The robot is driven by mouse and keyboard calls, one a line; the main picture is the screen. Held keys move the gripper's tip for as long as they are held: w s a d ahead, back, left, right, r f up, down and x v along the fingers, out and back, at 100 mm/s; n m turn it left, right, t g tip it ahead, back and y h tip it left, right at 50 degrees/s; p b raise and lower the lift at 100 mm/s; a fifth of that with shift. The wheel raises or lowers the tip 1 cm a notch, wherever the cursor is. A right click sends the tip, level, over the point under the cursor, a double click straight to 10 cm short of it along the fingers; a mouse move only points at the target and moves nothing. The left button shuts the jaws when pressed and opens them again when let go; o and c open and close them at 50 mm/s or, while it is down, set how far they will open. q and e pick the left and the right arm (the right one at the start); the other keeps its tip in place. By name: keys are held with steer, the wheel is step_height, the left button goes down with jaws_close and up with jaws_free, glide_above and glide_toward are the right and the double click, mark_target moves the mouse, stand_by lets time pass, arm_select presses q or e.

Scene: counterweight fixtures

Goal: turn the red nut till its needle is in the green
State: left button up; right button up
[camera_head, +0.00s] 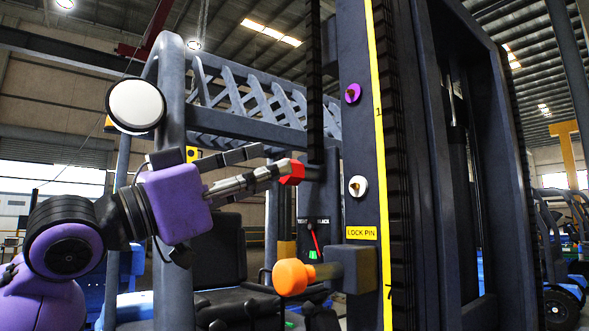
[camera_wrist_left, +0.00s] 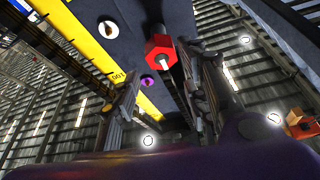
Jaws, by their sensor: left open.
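The red nut (camera_head: 292,172) is a hexagonal piece on a dark rod beside the mast. It also shows in the left wrist view (camera_wrist_left: 160,53), ahead of the fingers. My left gripper (camera_head: 274,160) is open, with its fingertips close to the nut. In the head view the lower finger overlaps the nut's left side; I cannot tell whether they touch. A gauge (camera_head: 313,238) sits below the nut, with a red needle (camera_head: 315,240) slanting down to the right. The needle's tip is near the right edge of the green patch (camera_head: 313,254). My right gripper is not in view.
A dark mast (camera_head: 352,130) with a yellow strip stands right of the nut. It carries a purple knob (camera_head: 352,93), a white disc (camera_head: 357,186) and a yellow LOCK PIN label (camera_head: 361,233). An orange knob (camera_head: 291,278) sticks out below the gauge. A lattice frame (camera_head: 262,95) stands behind.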

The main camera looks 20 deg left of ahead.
mark_target(285, 178)
arm_select(q)
steer(key=w+d, duration=0.3)
steer(key=shift+w, duration=0.25)
steer(key=shift+w+d+r+p, duration=0.25)
steer(key=shift+w+d+p, duration=0.05)
steer(key=shift+w+d, duration=0.2)
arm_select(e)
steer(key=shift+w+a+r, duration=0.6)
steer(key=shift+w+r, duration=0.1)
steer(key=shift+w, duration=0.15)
arm_select(q)
steer(key=shift+w, duration=0.1)
steer(key=shift+c, duration=0.3)
steer(key=shift+f, duration=0.15)
steer(key=c, duration=1)
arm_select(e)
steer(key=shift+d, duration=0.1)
arm_select(q)
steer(key=shift+o, duration=0.2)
